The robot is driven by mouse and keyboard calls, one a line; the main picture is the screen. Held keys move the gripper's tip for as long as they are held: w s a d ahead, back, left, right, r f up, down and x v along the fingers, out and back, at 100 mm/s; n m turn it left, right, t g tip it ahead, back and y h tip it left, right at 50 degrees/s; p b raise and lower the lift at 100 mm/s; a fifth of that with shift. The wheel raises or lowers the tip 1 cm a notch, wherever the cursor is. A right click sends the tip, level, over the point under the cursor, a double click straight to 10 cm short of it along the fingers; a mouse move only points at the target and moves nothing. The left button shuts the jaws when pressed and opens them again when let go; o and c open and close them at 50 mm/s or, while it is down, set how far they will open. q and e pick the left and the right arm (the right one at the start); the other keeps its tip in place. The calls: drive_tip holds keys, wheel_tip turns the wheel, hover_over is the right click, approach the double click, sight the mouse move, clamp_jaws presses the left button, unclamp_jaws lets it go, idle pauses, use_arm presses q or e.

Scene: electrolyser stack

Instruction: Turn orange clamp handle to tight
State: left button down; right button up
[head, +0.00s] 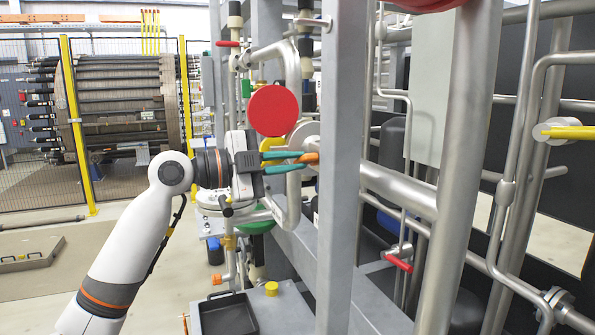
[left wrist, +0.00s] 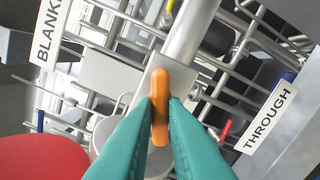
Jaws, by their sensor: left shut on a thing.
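The orange clamp handle (left wrist: 159,108) stands between the green fingertips of my left gripper (left wrist: 160,125) in the left wrist view. The fingers are shut on it from both sides. In the head view the orange handle (head: 309,157) shows at the tips of my left gripper (head: 290,161), in front of a round grey pipe fitting. The grey frame post hides part of the area right of the handle. My right gripper is not in view.
A red disc (head: 273,110) sits just above my left gripper. A grey upright post (head: 345,180) stands close to its right. Signs reading BLANK (left wrist: 50,32) and THROUGH (left wrist: 265,118) flank the handle. A black tray (head: 228,314) lies below.

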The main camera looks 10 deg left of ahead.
use_arm(q)
drive_tip(key=shift+m, duration=0.4)
drive_tip(key=shift+f+m+b, duration=0.1)
drive_tip(key=shift+m+b, duration=0.65)
drive_tip(key=shift+m, duration=0.15)
drive_tip(key=shift+m+b, duration=0.5)
drive_tip(key=shift+m, duration=0.7)
drive_tip(key=c, duration=1.3)
unclamp_jaws()
drive_tip(key=shift+a, duration=0.1)
